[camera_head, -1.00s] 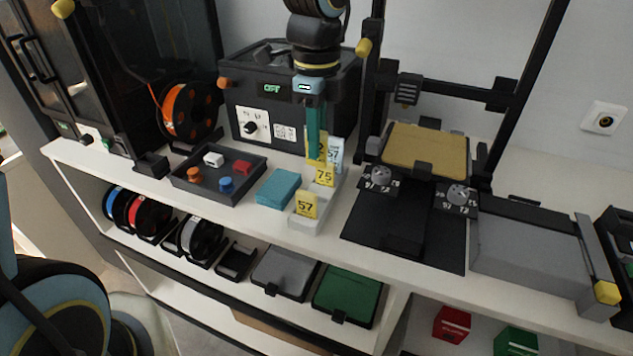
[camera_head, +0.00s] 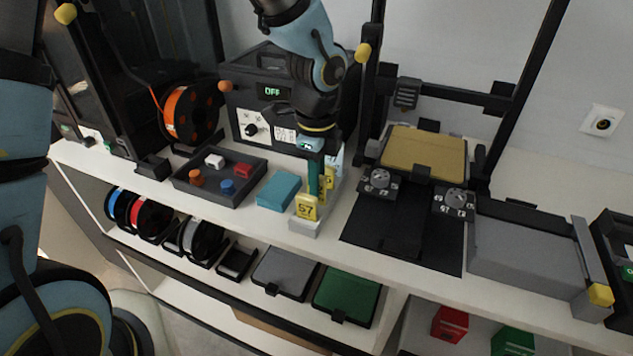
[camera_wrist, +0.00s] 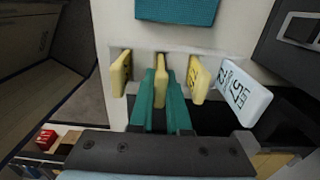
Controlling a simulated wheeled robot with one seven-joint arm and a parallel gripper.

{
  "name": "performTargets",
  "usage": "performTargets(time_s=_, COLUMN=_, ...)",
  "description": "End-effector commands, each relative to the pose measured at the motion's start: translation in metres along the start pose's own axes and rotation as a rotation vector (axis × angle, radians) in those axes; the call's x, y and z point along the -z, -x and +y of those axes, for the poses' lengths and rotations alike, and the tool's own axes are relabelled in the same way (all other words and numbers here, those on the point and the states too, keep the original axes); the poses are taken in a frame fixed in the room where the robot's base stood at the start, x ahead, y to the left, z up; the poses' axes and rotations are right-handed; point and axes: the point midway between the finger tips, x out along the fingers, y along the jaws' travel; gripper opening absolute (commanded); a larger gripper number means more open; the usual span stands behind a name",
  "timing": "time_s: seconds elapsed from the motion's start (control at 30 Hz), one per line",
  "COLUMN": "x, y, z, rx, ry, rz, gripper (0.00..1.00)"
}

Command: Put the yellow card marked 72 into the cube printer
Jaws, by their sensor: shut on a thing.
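My gripper (camera_wrist: 160,110) is lowered at the card holder (camera_head: 305,229), its teal fingers shut on a yellow card (camera_wrist: 162,82), the second from the front. The held card's number is hidden now. A yellow card marked 57 (camera_head: 306,207) stands in front of it and also shows in the wrist view (camera_wrist: 120,74). Behind it stand another yellow card (camera_wrist: 198,80), its marking hard to read, and a white card (camera_wrist: 243,92). A tall dark enclosed machine (camera_head: 105,85) stands at the far left; no label shows which machine is the cube printer.
A black box with an OFF display (camera_head: 272,91) stands behind the holder. A teal block (camera_head: 279,191) and a dark tray (camera_head: 220,180) of small parts lie to the left. An open-frame printer with a tan bed (camera_head: 425,153) stands to the right.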

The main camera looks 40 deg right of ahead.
Motion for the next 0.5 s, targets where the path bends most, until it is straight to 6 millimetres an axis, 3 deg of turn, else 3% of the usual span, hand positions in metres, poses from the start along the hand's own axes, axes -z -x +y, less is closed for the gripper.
performTargets(time_s=0.5, x=0.000, y=-0.013, z=0.000, rx=0.001, ry=0.000, rz=0.000, gripper=0.00)
